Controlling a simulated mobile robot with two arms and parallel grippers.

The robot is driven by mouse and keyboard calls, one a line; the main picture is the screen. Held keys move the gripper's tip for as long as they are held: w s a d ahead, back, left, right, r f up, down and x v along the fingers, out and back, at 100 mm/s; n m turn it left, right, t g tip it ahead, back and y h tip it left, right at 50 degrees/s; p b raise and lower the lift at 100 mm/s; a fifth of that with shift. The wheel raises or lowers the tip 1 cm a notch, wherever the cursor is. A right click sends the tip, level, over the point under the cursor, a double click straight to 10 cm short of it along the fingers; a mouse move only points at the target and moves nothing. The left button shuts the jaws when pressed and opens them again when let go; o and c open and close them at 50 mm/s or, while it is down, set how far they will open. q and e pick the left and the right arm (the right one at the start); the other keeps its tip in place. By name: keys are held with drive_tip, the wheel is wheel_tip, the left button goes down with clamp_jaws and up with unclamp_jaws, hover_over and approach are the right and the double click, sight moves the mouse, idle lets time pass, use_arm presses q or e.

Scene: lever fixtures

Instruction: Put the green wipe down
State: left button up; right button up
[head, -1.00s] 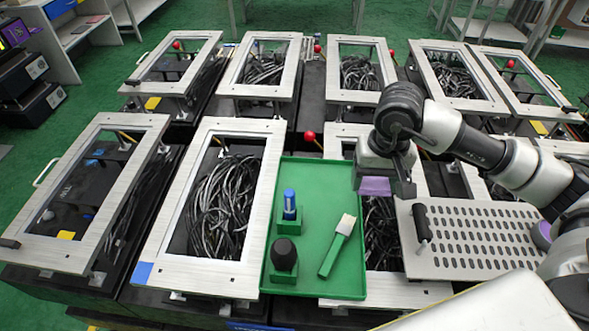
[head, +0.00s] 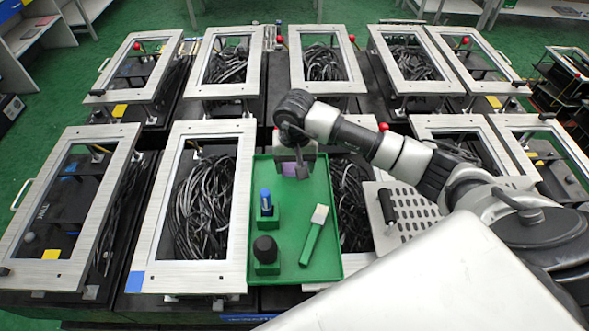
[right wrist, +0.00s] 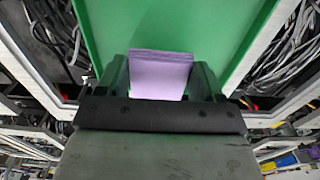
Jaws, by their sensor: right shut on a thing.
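A folded wipe (right wrist: 160,75) is held between the fingers of my right gripper (right wrist: 162,85); it looks purple, not green. In the head view my right gripper (head: 296,172) points down over the back end of the green tray (head: 290,222), with a bit of the purple wipe (head: 287,169) showing beside it. The right wrist view shows the tray floor (right wrist: 112,22) behind the wipe. I cannot tell how high the wipe is above the tray. My left gripper is not in view.
The tray holds a blue-capped item (head: 266,203) in a green block, a black round-topped item (head: 265,248) and a green-handled brush (head: 315,233). A perforated metal plate (head: 400,215) is to the right. Framed fixtures with cables surround the tray. The tray's middle is bare.

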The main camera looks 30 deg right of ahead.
sight(295, 181)
wheel_tip(295, 181, down, 3)
drive_tip(key=shift+f+p, duration=0.15)
drive_tip(key=shift+p, duration=0.7)
drive_tip(key=shift+f, duration=0.4)
drive_tip(key=shift+f, duration=0.15)
drive_tip(key=o, duration=0.5)
drive_tip(key=shift+b, duration=0.3)
drive_tip(key=o, duration=0.5)
drive_tip(key=shift+c, duration=0.2)
